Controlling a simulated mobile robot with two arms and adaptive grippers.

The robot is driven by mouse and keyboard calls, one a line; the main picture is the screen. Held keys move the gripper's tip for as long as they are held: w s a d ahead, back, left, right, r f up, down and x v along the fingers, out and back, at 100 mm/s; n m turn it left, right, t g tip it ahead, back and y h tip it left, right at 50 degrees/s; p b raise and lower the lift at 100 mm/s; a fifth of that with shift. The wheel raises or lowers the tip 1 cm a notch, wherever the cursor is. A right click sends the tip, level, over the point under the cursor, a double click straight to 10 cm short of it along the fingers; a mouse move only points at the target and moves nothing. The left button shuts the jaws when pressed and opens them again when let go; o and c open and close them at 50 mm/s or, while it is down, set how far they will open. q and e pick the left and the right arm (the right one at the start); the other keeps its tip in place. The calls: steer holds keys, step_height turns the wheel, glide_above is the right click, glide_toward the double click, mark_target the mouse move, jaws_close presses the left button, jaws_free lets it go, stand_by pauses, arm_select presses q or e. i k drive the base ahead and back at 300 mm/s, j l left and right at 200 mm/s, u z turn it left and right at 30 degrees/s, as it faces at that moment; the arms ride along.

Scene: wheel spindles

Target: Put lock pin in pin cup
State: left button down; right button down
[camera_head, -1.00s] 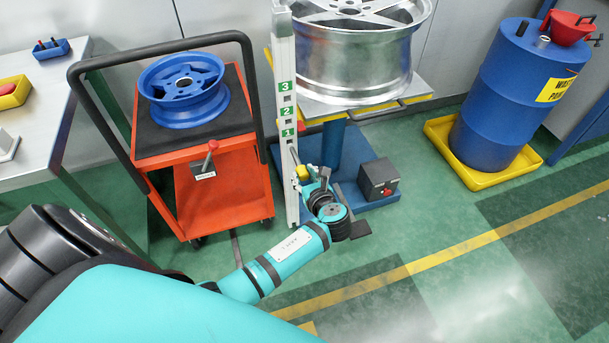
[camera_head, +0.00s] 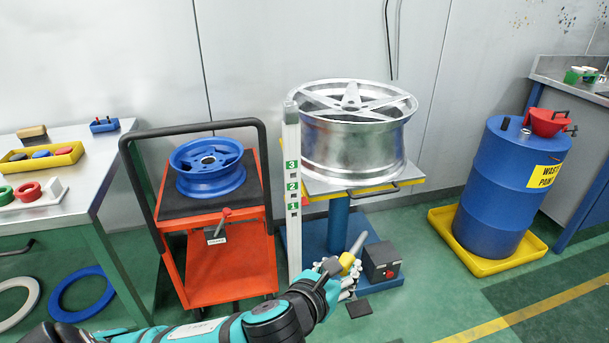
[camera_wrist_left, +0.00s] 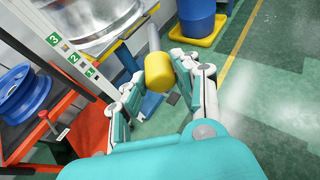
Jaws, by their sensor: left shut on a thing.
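My left gripper (camera_head: 340,278) is shut on the lock pin, around its yellow grip (camera_head: 347,262). The pin's grey shaft (camera_head: 358,243) points up and slightly right in the head view. The pin is apart from the white post (camera_head: 292,200) with plates numbered 1, 2 and 3, just right of its lower part. I cannot make out a pin cup for certain. My right gripper is not in view.
A grey box with a red button (camera_head: 382,262) stands close right of the gripper. The silver wheel (camera_head: 352,150) rests on a lift table (camera_head: 375,187). An orange cart (camera_head: 240,270) with a blue wheel (camera_head: 207,167) is left. A blue drum (camera_head: 490,190) stands right, with open floor before it.

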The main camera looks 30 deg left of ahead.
mark_target(291, 121)
steer(key=i+u, duration=0.1)
steer(key=u, duration=0.3)
steer(key=l+u, duration=0.1)
steer(key=u, duration=0.3)
steer(key=i+l+u, duration=0.1)
steer(key=u, duration=0.3)
steer(key=l+u, duration=0.1)
steer(key=u, duration=0.3)
steer(key=i, duration=0.05)
